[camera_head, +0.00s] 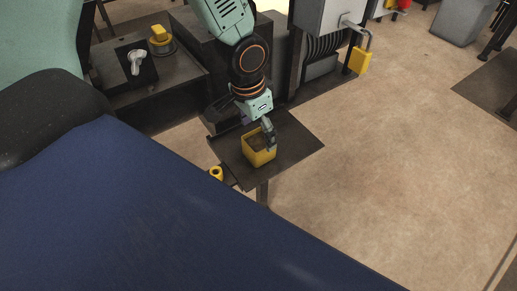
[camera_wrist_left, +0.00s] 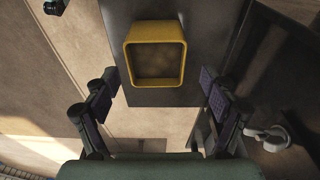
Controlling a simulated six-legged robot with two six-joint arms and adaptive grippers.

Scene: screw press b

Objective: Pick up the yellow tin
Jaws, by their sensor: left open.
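The yellow tin (camera_head: 259,151) is an open, square-topped box standing on a small dark table (camera_head: 299,144). My left gripper (camera_head: 267,132) is above the tin in the head view, with its fingers overlapping the tin's upper edge. In the left wrist view the tin (camera_wrist_left: 155,55) shows from above, with a yellow rim and a brownish inside. There the left gripper (camera_wrist_left: 160,92) has its two fingers spread wide, one to each side and nearer the camera than the tin. Nothing is between the fingertips. My right gripper is not in view.
A dark bench (camera_head: 182,82) at the upper left holds a yellow round-based part (camera_head: 160,38) and a white fitting (camera_head: 136,60). A small yellow ring-shaped part (camera_head: 216,173) is left of the tin. A machine column stands behind the table. Open floor (camera_head: 390,150) lies to the right.

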